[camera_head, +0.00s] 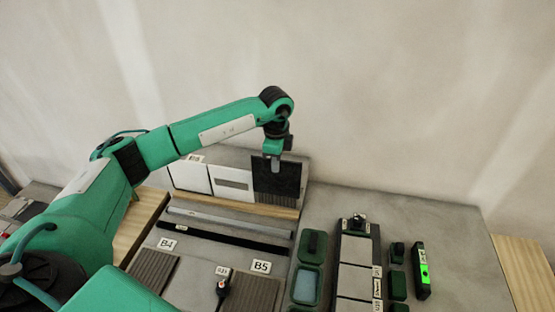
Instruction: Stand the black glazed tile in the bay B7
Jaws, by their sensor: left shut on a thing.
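The black glazed tile (278,182) stands upright at the right end of a rack at the back, against a grey backboard. My left gripper (272,162) comes down over its top edge and is shut on it. The gripper covers part of the tile's upper middle. I cannot read a B7 label; a small label (195,158) behind the rack is too small to read, and my left arm covers part of the left side. My right gripper is out of view.
White tiles (232,182) stand left of the black one, behind a wooden strip (234,207). In front lie a grey bar (228,222), a black bar (222,238) and ribbed patches by labels B4 (167,244) and B5 (262,267). A green-lit level (423,272) lies right.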

